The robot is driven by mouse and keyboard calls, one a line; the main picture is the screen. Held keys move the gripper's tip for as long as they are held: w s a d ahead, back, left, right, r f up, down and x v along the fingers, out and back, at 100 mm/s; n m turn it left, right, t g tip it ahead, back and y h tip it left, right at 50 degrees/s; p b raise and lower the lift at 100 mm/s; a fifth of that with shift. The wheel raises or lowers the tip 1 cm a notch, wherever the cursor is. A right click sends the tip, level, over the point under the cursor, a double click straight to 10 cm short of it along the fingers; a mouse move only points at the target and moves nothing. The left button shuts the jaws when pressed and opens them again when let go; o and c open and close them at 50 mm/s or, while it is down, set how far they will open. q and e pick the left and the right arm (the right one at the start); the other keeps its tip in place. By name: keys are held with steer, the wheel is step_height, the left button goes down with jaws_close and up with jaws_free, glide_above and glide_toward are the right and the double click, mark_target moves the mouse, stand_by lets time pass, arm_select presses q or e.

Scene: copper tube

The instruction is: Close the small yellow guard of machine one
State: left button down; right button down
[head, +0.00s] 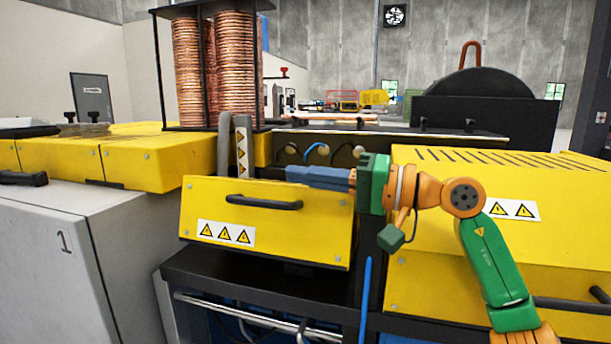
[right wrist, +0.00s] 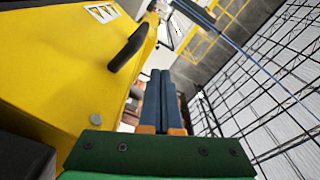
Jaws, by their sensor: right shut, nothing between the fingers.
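The small yellow guard (head: 265,225) is a panel with a black handle (head: 264,202) and a strip of warning triangles. In the head view it leans outward, and an open cavity with round fittings shows behind its top edge. My right gripper (head: 290,173) is shut and empty, its blue fingers pointing left just above the guard's top edge. In the right wrist view, the shut fingers (right wrist: 167,75) are right of the yellow guard (right wrist: 65,70) and its handle (right wrist: 128,48). I cannot tell whether they touch it. My left gripper is not in view.
A white cabinet marked 1 (head: 90,250) with yellow covers (head: 150,160) stands at the left. A large yellow housing (head: 480,225) stands at the right, behind my right arm. Copper coils (head: 215,70) in a black frame rise behind the guard. A grey upright post (head: 243,147) stands beside the cavity.

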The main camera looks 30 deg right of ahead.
stand_by(0.3)
steer(key=s+a+r+p, duration=0.2)
steer(key=s+a+r, duration=0.1)
steer(key=s+r, duration=0.3)
steer(key=s+a+r+p, duration=0.3)
steer(key=s+r, duration=0.3)
steer(key=shift+s+a+r, duration=0.2)
steer(key=shift+a+r, duration=0.2)
